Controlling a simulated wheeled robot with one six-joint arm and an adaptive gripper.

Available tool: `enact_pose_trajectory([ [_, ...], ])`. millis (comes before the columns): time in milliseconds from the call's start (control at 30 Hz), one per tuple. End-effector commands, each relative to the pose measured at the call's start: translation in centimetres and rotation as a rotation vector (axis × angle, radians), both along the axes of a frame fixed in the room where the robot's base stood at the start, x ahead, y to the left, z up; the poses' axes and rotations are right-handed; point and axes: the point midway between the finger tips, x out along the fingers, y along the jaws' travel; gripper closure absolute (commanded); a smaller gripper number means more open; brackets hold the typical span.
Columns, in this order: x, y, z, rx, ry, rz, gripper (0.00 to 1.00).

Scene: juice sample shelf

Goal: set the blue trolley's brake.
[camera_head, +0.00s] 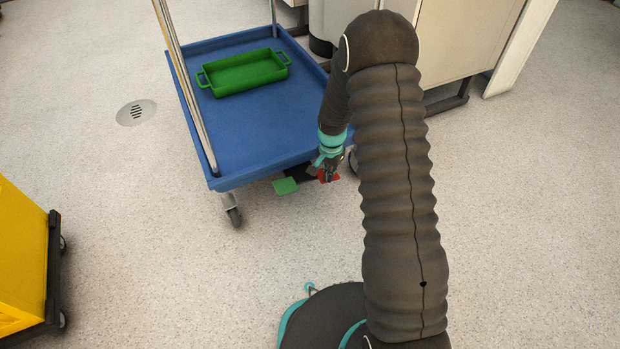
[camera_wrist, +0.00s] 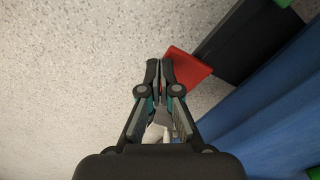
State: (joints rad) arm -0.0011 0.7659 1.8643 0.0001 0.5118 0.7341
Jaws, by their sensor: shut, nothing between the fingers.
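The blue trolley (camera_head: 255,128) stands in the upper middle of the head view, and its blue edge (camera_wrist: 280,110) fills the right of the wrist view. Below its near edge are a green pedal (camera_head: 285,186) and a red pedal (camera_head: 327,176). The red pedal (camera_wrist: 186,66) also shows in the wrist view, on a dark bar (camera_wrist: 248,42). My gripper (camera_head: 322,172) is low at the trolley's near edge, beside the red pedal. In the wrist view my gripper (camera_wrist: 160,64) is shut and empty, its tips overlapping the red pedal's left edge; I cannot tell whether they touch.
A green tray (camera_head: 243,73) sits on the trolley's deck. A yellow cart (camera_head: 22,255) stands at the left. Pale cabinets (camera_head: 465,40) stand behind at the right. A round floor drain (camera_head: 136,112) lies left of the trolley. The floor between the trolley and the yellow cart is clear.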

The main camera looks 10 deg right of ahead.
Motion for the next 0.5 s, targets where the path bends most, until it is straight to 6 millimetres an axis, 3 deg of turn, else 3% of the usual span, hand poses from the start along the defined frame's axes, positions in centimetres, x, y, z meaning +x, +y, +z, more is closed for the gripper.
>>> enact_pose_trajectory([
  [500, 0.0, 0.0, 3.4, 0.0, -0.001, 0.0, 1.0],
])
